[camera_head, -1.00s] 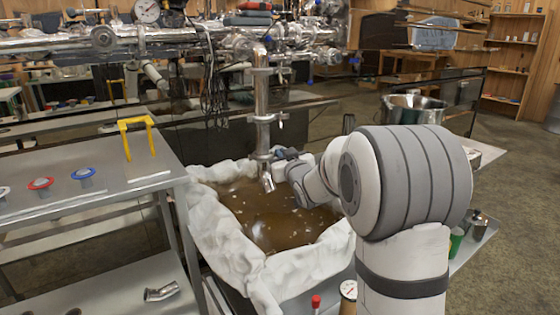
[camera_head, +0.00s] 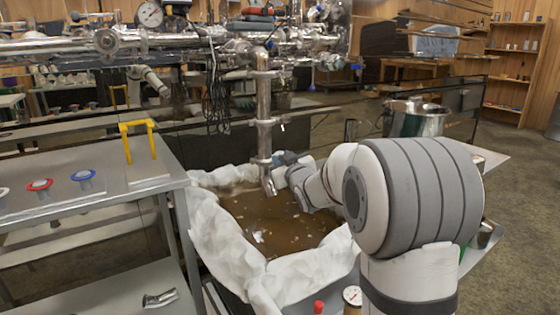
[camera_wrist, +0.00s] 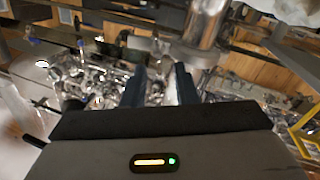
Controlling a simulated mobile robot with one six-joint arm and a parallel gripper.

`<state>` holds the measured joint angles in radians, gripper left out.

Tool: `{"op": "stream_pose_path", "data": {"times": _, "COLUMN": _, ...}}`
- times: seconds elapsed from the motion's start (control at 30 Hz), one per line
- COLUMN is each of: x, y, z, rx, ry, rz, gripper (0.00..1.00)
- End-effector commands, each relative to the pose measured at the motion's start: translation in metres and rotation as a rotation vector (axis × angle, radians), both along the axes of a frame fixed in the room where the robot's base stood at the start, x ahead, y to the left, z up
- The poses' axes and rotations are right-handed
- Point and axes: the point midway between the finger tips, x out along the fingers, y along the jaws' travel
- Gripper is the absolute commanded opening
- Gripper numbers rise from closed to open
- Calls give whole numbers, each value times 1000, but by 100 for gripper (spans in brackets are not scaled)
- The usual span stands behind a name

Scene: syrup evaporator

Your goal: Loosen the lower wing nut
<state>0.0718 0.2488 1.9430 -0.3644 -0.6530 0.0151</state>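A vertical steel pipe (camera_head: 264,95) hangs from the overhead piping and ends in an angled spout (camera_head: 269,186) above the pan. An upper clamp (camera_head: 266,122) and a lower clamp (camera_head: 260,161) ring it. The lower wing nut is too small to make out, and my gripper partly covers that side. My gripper (camera_head: 281,160) is just right of the lower clamp; I cannot tell whether it touches. In the wrist view my two dark blue fingers (camera_wrist: 160,82) stand apart with a gap and nothing clear between them. The steel pipe (camera_wrist: 206,22) shows beyond the right finger, blurred.
A pan of brown liquid (camera_head: 275,218) with crumpled white lining (camera_head: 225,245) lies below. A metal table (camera_head: 110,190) with a yellow handle (camera_head: 138,138) and several coloured-rimmed fittings stands left. A steel pot (camera_head: 415,118) stands behind my arm at right.

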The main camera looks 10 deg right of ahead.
Motion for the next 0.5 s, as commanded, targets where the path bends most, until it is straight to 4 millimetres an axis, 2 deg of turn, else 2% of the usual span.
{"op": "stream_pose_path", "data": {"times": 0.17, "x": -9, "y": -1, "z": 2, "rx": 0, "ry": -1, "rz": -1, "gripper": 26}}
{"op": "stream_pose_path", "data": {"times": 0.5, "x": -64, "y": -10, "z": 2, "rx": 0, "ry": 0, "rz": -1, "gripper": 26}}
